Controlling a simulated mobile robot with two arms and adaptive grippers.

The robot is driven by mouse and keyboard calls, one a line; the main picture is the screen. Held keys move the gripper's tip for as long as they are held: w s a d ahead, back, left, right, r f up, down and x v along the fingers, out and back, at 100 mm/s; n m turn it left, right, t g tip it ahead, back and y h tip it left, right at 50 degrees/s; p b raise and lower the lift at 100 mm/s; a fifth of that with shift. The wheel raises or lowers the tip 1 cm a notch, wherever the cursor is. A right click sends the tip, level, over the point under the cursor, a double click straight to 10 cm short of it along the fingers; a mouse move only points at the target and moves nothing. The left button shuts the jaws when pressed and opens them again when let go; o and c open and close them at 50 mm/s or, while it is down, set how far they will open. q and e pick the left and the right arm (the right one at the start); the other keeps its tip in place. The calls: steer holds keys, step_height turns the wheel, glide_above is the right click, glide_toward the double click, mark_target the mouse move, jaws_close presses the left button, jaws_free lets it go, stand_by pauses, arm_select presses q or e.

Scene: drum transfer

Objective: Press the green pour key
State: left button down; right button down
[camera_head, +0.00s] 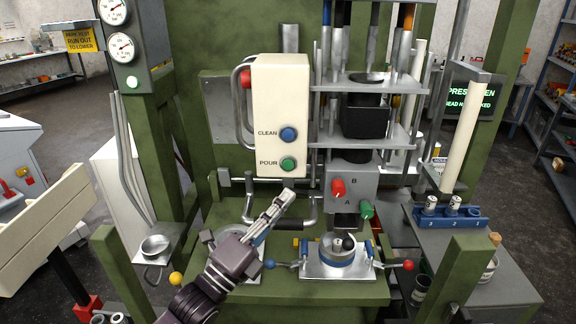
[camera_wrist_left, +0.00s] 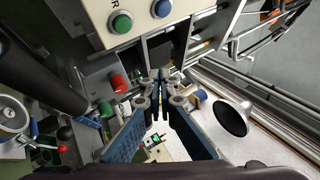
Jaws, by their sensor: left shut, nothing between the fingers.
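The green pour key (camera_head: 288,163) sits low on a cream control box (camera_head: 280,100), beside the label POUR. The blue clean key (camera_head: 288,133) is above it. In the left wrist view the green key (camera_wrist_left: 122,22) is at the top, left of the blue key (camera_wrist_left: 162,8). My left gripper (camera_head: 286,196) is shut and empty, below the green key and apart from it in the picture. Its fingertips (camera_wrist_left: 160,78) meet in the left wrist view, below both keys. My right gripper is not in view.
A grey valve box with a red knob (camera_head: 338,187) and a green knob (camera_head: 367,209) stands right of my left gripper. Below is a metal fixture (camera_head: 338,262) with red and blue ball handles. A blue rack (camera_head: 447,215) holds small vials at the right.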

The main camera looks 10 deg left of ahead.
mark_target(288, 165)
arm_select(q)
steer(key=shift+r+h, duration=0.15)
steer(key=shift+h, duration=0.15)
steer(key=shift+w+a+b, duration=0.2)
steer(key=shift+w+b, duration=0.45)
steer(key=shift+w, duration=0.8)
steer(key=shift+w+a+b, duration=0.15)
steer(key=shift+w+b, duration=0.55)
steer(key=shift+w, duration=0.8)
steer(key=shift+w+a+b, duration=0.2)
steer(key=shift+w+b, duration=0.45)
steer(key=shift+w, duration=0.8)
steer(key=shift+w+b, duration=0.3)
steer(key=shift+w, duration=0.1)
